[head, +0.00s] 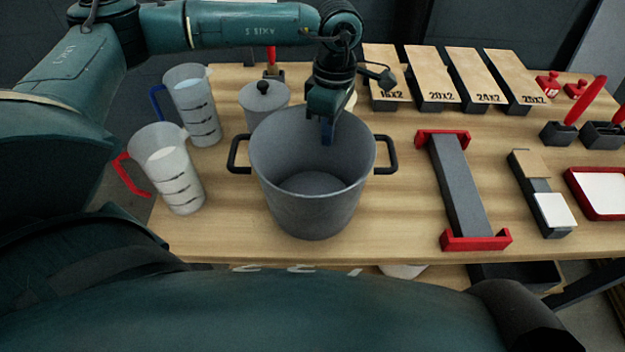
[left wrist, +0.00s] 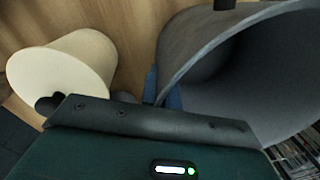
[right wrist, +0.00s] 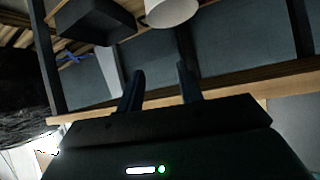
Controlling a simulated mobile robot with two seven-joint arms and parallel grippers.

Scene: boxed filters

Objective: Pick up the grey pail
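The grey pail (head: 312,205) stands upright on the wooden table, with a black handle on each side and its open top facing up. It also fills the right of the left wrist view (left wrist: 245,70). My left gripper (head: 327,130) points down at the pail's far rim, one blue finger inside and one outside. In the left wrist view its fingers (left wrist: 162,90) are close together with the pail wall between them. My right gripper (right wrist: 160,88) is open and empty, low beside the table in the right wrist view.
Two clear measuring jugs (head: 172,170) (head: 193,105) stand left of the pail, and a grey lidded pot (head: 264,98) stands behind it. A cream container (left wrist: 65,65) is close to my left gripper. A grey bar with red ends (head: 460,185) lies to the right.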

